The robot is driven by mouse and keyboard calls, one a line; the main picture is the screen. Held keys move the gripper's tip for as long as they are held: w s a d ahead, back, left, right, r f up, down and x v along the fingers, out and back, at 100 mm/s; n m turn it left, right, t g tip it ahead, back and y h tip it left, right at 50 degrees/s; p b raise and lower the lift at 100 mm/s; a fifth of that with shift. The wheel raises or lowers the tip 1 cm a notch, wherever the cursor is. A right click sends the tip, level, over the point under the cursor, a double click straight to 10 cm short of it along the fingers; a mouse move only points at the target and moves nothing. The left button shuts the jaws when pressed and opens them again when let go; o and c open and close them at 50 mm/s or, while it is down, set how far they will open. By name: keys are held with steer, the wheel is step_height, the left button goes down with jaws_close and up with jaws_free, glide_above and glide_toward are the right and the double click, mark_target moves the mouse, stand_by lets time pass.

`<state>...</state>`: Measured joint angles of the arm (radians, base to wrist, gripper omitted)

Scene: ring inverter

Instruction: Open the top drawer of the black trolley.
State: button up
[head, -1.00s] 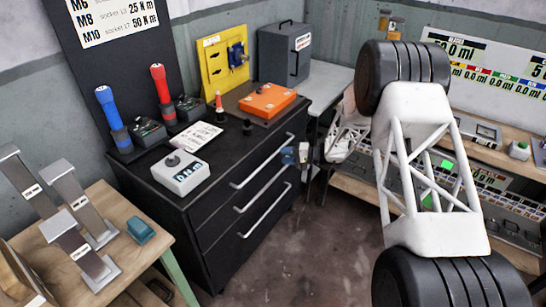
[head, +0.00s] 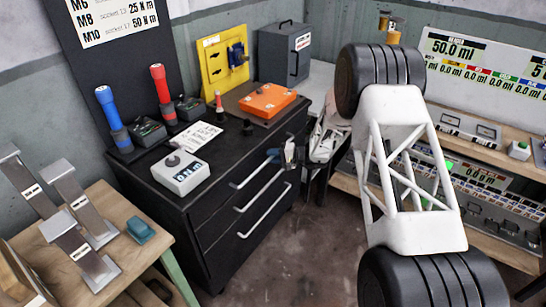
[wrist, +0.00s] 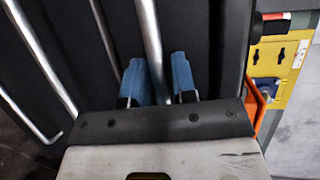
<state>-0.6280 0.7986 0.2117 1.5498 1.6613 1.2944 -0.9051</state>
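The black trolley (head: 205,222) stands left of centre in the head view, with long silver bar handles on its front. Its top drawer looks shut. The top handle (head: 250,175) shows at its left part; my gripper hides its right part. My gripper (head: 281,154) is at the right part of this handle. In the wrist view, the handle bar (wrist: 150,40) runs between the two blue fingertips of my gripper (wrist: 160,80). The fingers are apart on either side of the bar, with a visible gap on the right.
On the trolley top are an orange case (head: 267,100), a grey-white device (head: 180,173) and two torch-like tools, blue (head: 111,115) and red (head: 163,92). A wooden table (head: 125,275) stands at the left. The floor (head: 295,265) before the trolley is clear.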

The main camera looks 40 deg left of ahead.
jaws_close()
steer(key=shift+d, duration=0.1)
steer(key=d, duration=2.9)
steer(key=shift+o, duration=1.6)
jaws_free()
steer(key=shift+a, duration=0.1)
steer(key=shift+w, duration=0.1)
steer(key=v, duration=0.7)
steer(key=shift+d, duration=0.35)
